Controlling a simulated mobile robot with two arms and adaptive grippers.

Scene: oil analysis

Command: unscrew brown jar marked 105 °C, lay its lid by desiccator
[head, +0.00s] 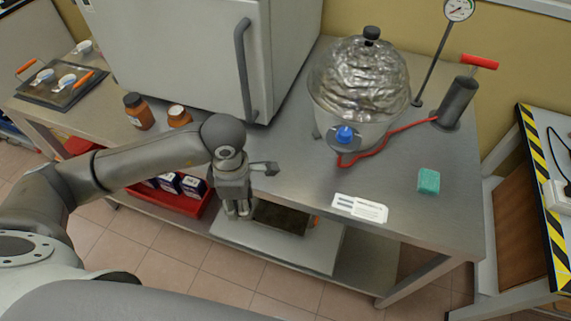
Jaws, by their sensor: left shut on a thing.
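Two brown jars stand on the steel bench at the left, in front of the white cabinet. One jar (138,112) has a dark lid and a pale label. The other jar (179,118) shows a pale round top; I cannot tell whether it is a lid or an open mouth. The glass desiccator (360,85), with a black knob and blue valve, stands at the bench's right back. My left gripper (238,211) points down near the bench's front edge, right of the jars and left of the desiccator. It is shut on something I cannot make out. My right gripper is out of view.
A white cabinet (180,50) stands behind the jars. A red hose (395,131) links the desiccator to a hand pump (457,100). A white card (360,208) and green sponge (428,181) lie in front. Bare bench (300,180) lies between gripper and desiccator.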

